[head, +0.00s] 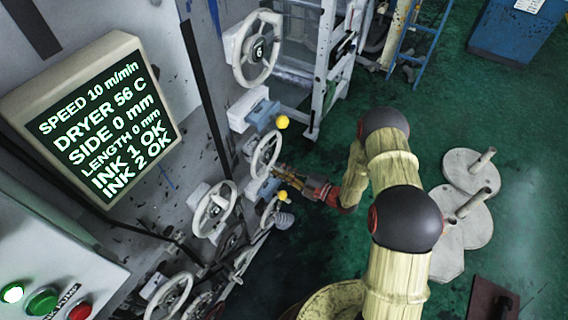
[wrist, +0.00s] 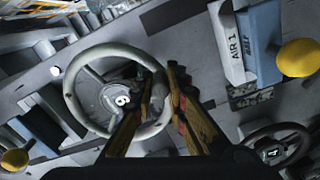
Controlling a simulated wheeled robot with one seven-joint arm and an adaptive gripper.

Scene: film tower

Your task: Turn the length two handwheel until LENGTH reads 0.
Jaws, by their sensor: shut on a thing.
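My gripper (head: 284,173) reaches in from the right to a pale handwheel (head: 254,158) on the machine's side. In the wrist view my gripper's fingers (wrist: 164,82) are shut on the right side of the rim of this handwheel (wrist: 69,88). Its hub bears a tilted digit that looks like 6 or 9. No label naming it length two is readable. The display (head: 108,118) reads LENGTH 0 mm, SIDE 0 mm, SPEED 10 m/min, DRYER 56 C, INK 1 OK and INK 2 OK.
Another handwheel (head: 236,48) stands above and one (head: 199,212) lower left. A yellow knob (wrist: 298,58) sits by the AIR 1 label (wrist: 228,45). A dark handwheel (wrist: 300,142) is at lower right in the wrist view. Green floor (head: 480,110) is open at right.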

